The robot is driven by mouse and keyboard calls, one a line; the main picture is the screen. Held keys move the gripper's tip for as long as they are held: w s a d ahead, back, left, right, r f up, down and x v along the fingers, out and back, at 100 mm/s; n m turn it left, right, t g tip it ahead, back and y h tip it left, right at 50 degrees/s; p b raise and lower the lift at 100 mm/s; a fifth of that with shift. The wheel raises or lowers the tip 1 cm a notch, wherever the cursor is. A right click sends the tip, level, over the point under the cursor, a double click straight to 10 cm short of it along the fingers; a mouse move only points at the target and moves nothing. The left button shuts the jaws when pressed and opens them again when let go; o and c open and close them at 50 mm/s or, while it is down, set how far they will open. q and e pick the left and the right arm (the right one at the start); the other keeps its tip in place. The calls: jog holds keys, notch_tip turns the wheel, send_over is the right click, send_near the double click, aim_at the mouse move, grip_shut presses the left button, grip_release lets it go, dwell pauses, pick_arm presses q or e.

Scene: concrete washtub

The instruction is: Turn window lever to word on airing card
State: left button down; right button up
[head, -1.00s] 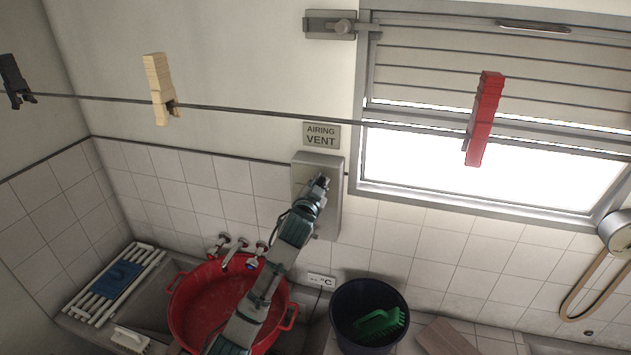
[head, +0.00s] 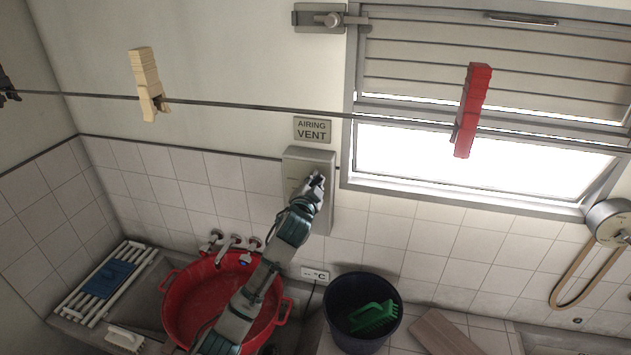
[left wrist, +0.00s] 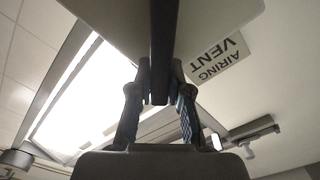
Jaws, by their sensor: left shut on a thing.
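The airing card (head: 312,129) is a grey plate on the wall reading "AIRING VENT"; it shows upside down in the left wrist view (left wrist: 218,60). Below it is a pale grey lever box (head: 307,161). My left gripper (head: 316,181) is at the front of this box. In the left wrist view its fingers (left wrist: 161,82) are closed on both sides of a dark bar, the window lever (left wrist: 162,40). In the head view my gripper hides most of the lever, and any words on the box face are too small to read. My right gripper is out of view.
The window (head: 480,160) is right of the box. A clothesline (head: 230,103) with a red peg (head: 472,110) and a wooden peg (head: 147,82) crosses in front. Below are a red tub (head: 190,300), a dark bucket (head: 345,340) with a green brush (head: 374,316), and taps (head: 233,242).

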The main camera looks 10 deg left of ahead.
pick_arm(q)
jog(key=c, duration=1.1)
grip_release()
jog(key=shift+s, duration=0.2)
jog(key=s, duration=1.1)
jog(key=shift+s+a+f, duration=0.15)
jog(key=shift+s+a, duration=0.05)
